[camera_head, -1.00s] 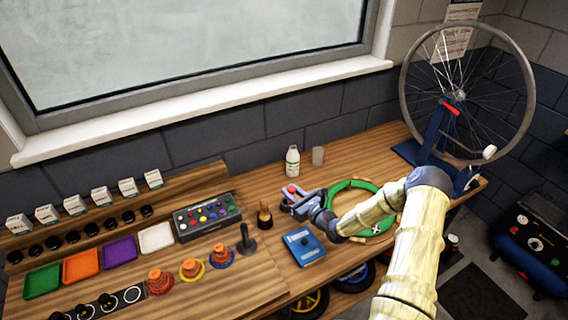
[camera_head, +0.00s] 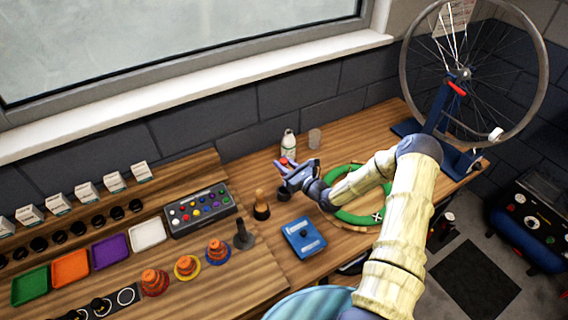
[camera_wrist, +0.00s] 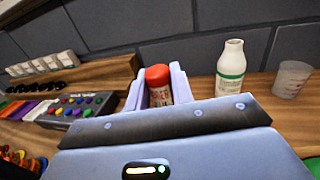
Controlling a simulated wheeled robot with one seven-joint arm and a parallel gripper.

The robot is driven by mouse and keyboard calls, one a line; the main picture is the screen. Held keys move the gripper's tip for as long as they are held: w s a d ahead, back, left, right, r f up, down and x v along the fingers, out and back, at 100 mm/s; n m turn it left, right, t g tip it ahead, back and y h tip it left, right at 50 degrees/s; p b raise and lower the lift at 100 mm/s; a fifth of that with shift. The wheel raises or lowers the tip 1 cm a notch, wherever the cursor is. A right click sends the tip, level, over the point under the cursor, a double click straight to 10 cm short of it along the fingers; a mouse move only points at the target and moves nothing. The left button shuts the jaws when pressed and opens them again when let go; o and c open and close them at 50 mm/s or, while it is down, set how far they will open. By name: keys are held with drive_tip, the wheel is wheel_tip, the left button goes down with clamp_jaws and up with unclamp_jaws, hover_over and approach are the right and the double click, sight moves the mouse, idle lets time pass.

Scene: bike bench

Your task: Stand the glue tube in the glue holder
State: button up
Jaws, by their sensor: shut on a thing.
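The glue tube, with a red cap (camera_wrist: 158,75) and a red-and-white body (camera_wrist: 160,95), stands upright between the two pale fingers of my gripper (camera_wrist: 160,88) in the wrist view. My gripper is shut on it. In the head view my gripper (camera_head: 288,165) is over the bench, in front of the white bottle, with the red of the tube just showing. A small dark round piece (camera_head: 284,193) sits on the bench below my gripper; it may be the glue holder, but I cannot tell for sure. The lower end of the tube is hidden.
A white bottle (camera_head: 289,144) and a clear cup (camera_head: 314,138) stand behind my gripper. A wooden-handled tool (camera_head: 261,205) and a blue box (camera_head: 303,238) are nearer. A green ring (camera_head: 350,216) lies under my arm. A button box (camera_head: 200,209) is at left.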

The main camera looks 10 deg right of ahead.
drive_tip(key=shift+f+b, duration=2.4)
drive_tip(key=shift+f, duration=0.55)
drive_tip(key=shift+s, duration=0.1)
drive_tip(key=shift+f, duration=0.15)
drive_tip(key=shift+f+b, duration=0.45)
drive_tip(key=shift+f, duration=0.5)
drive_tip(key=shift+s+f, duration=0.1)
drive_tip(key=shift+f, duration=0.05)
drive_tip(key=shift+f+b, duration=0.75)
drive_tip(key=shift+f, duration=0.35)
drive_tip(key=o, duration=1)
drive_tip(key=shift+o, duration=0.2)
